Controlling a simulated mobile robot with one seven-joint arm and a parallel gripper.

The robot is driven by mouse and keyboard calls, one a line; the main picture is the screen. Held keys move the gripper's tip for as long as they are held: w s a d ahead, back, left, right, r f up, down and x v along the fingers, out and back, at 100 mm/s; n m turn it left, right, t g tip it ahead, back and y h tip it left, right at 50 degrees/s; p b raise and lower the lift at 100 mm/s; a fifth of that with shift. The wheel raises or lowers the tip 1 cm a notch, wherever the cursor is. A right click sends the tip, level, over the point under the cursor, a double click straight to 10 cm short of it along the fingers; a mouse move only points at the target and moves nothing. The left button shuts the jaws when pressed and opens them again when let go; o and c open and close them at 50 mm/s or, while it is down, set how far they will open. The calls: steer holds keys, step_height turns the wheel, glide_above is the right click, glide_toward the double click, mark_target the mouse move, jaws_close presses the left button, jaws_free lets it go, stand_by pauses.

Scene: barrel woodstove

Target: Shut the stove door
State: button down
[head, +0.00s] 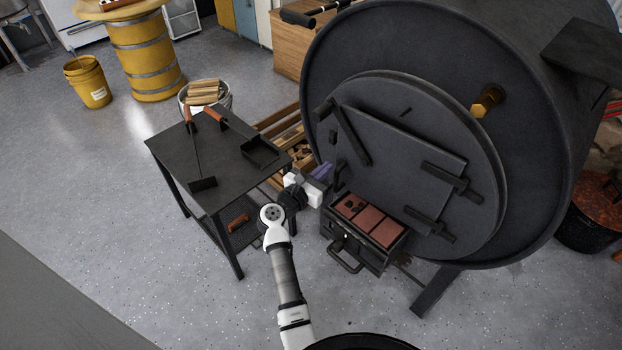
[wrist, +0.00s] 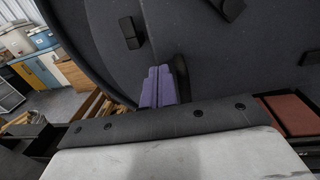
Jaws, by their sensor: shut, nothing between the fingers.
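The stove door (head: 400,160) is a dark flat plate on the round front of the barrel stove (head: 330,75). It lies close against the front; I cannot tell whether a small gap is left. Two strap hinges (head: 450,178) are on its right side, and a slanted latch bar (head: 350,135) is at its upper left. My gripper (head: 324,171) is at the door's lower left edge, its purple fingers shut and empty. In the wrist view the fingers (wrist: 160,86) point at the dark stove face, beside a small dark upright piece (wrist: 182,78). Contact cannot be told.
A pulled-out ash drawer with reddish bricks (head: 370,222) sits below the door, close to my gripper. A black table (head: 215,160) with fire tools and a tray stands to the left. A wooden rack (head: 280,125) is behind it. The floor at front left is clear.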

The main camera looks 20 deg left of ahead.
mark_target(337, 157)
steer(key=shift+x, duration=1.7)
steer(key=b+x, duration=0.1)
steer(key=x, duration=0.2)
steer(key=shift+w, duration=0.25)
steer(key=shift+s+a, duration=0.1)
